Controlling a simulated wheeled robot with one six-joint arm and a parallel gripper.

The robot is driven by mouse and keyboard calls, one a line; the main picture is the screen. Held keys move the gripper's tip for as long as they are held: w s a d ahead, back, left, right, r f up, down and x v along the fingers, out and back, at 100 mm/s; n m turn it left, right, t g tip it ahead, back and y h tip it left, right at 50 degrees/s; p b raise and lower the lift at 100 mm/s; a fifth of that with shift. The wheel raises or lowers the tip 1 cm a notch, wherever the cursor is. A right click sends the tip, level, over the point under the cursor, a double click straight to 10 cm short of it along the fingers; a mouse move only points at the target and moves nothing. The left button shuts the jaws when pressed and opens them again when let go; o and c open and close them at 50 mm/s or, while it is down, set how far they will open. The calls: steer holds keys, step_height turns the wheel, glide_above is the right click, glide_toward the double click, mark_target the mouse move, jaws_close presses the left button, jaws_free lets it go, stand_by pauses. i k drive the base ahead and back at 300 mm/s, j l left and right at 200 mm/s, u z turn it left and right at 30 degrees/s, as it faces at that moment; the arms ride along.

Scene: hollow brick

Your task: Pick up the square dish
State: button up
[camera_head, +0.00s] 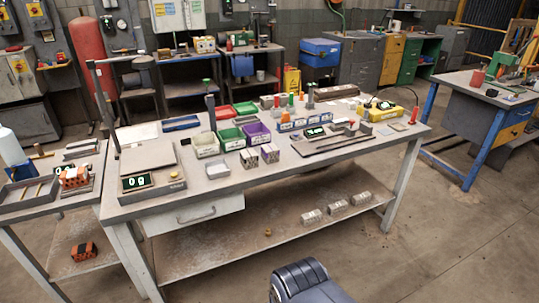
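A small pale grey square dish (218,188) appears to lie flat near the front edge of the long workbench (290,178), above its drawer. It is too small in the picture to tell whether anything is in it. A dark, rounded part at the bottom centre seems to be a link of my own arm. My gripper is not in view, so its state and its place relative to the dish do not show.
Left of the dish stands a scale (150,172) reading 0 g. Behind the dish are a purple bin (257,137) and a green bin (231,141). Small hollow bricks (249,158) stand close to its right. A drawer (195,215) hangs below. Open floor lies in front.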

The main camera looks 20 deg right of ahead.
mark_target(217, 170)
steer(key=i+j+u, duration=0.25)
steer(key=i, duration=0.35)
steer(key=i+j+u, duration=0.2)
steer(key=i, duration=0.4)
